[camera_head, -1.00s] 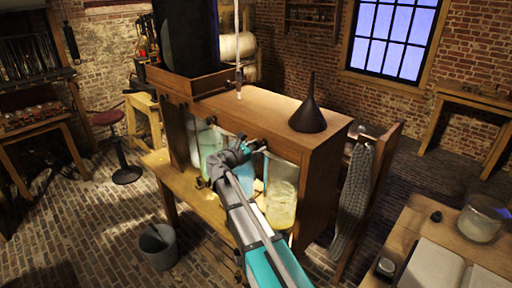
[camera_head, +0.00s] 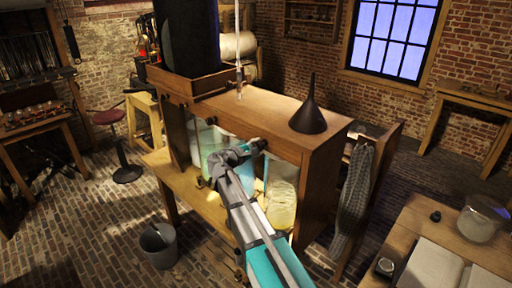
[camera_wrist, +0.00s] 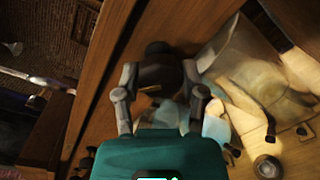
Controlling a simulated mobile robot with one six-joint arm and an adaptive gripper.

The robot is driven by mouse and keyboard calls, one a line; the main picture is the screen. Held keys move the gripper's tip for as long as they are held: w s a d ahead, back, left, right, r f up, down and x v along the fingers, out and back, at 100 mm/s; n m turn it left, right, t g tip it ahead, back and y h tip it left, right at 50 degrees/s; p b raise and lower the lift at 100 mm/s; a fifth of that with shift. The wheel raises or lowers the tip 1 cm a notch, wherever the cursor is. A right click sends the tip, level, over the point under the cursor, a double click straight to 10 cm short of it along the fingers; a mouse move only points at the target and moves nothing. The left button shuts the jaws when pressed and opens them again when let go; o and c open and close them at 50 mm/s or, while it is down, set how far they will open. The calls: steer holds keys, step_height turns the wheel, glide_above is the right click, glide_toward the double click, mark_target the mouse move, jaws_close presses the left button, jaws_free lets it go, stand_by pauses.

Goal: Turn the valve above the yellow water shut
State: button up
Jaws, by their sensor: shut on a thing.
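The valve (camera_wrist: 158,68) is a dark round knob on the front of the wooden cabinet's upper beam. My gripper (camera_wrist: 161,88) is shut on it, with one finger on each side in the wrist view. In the head view my gripper (camera_head: 257,147) meets the beam just above and left of the jar of yellow water (camera_head: 282,206). This glass jar also shows in the wrist view (camera_wrist: 262,75), right of the valve. My gripper and arm hide most of the valve in the head view, so its angle cannot be told.
The wooden cabinet (camera_head: 318,150) carries a black funnel (camera_head: 308,118) on top. Other jars (camera_head: 208,142) stand left of my arm. A grey bucket (camera_head: 158,246) is on the brick floor. A table with an open book (camera_head: 440,268) stands at the right.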

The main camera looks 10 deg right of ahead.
steer(key=m, duration=0.4)
steer(key=shift+s+d, duration=0.1)
steer(key=m, duration=0.4)
steer(key=shift+t+y, duration=0.3)
steer(key=shift+t, duration=0.1)
steer(key=shift+m, duration=0.3)
steer(key=o, duration=1.1)
steer(key=shift+d, duration=0.1)
steer(key=shift+c, duration=0.2)
steer(key=shift+o, duration=0.4)
